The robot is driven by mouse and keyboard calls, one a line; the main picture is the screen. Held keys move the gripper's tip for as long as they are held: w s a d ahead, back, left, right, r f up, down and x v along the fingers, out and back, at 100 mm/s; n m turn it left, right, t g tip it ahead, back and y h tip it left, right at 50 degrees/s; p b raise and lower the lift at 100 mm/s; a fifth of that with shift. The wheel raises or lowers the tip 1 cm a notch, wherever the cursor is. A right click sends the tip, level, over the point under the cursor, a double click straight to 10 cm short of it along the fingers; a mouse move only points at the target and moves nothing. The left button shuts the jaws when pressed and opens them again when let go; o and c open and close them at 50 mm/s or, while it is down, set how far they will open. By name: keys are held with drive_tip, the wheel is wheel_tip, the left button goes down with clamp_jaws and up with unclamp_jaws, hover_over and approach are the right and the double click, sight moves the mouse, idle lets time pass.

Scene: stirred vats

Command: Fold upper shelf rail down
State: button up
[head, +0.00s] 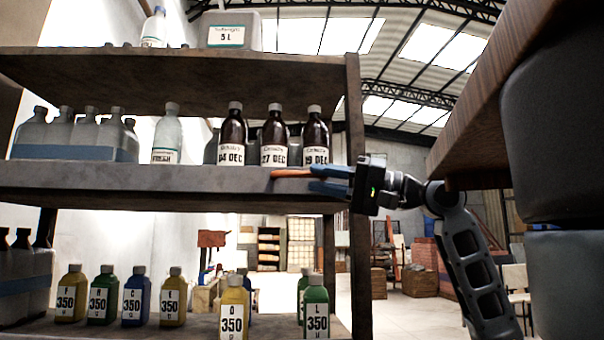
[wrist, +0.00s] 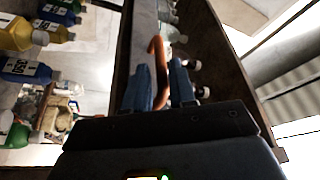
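The upper shelf rail is an orange-brown bar (head: 291,173) at the front edge of the middle shelf (head: 200,187), near its right end. In the wrist view the rail (wrist: 158,62) runs lengthwise with a bent far end and passes between my two blue fingers. My gripper (head: 328,180) reaches in from the right, level with the shelf edge, beside the right post. In the wrist view my gripper (wrist: 160,88) has its fingers apart with the rail between them. Whether both fingers press on it is unclear. The near end of the rail is hidden by my gripper.
Brown bottles (head: 274,138) with date labels and a white bottle (head: 167,135) stand on the middle shelf, just behind the edge. Coloured 350 bottles (head: 233,310) stand on the shelf below. The shelf's right post (head: 356,230) is close to my gripper. A wooden surface (head: 480,110) overhangs at upper right.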

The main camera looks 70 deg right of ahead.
sight(308, 176)
drive_tip(key=shift+x, duration=1.9)
drive_tip(key=shift+c, duration=0.4)
clamp_jaws()
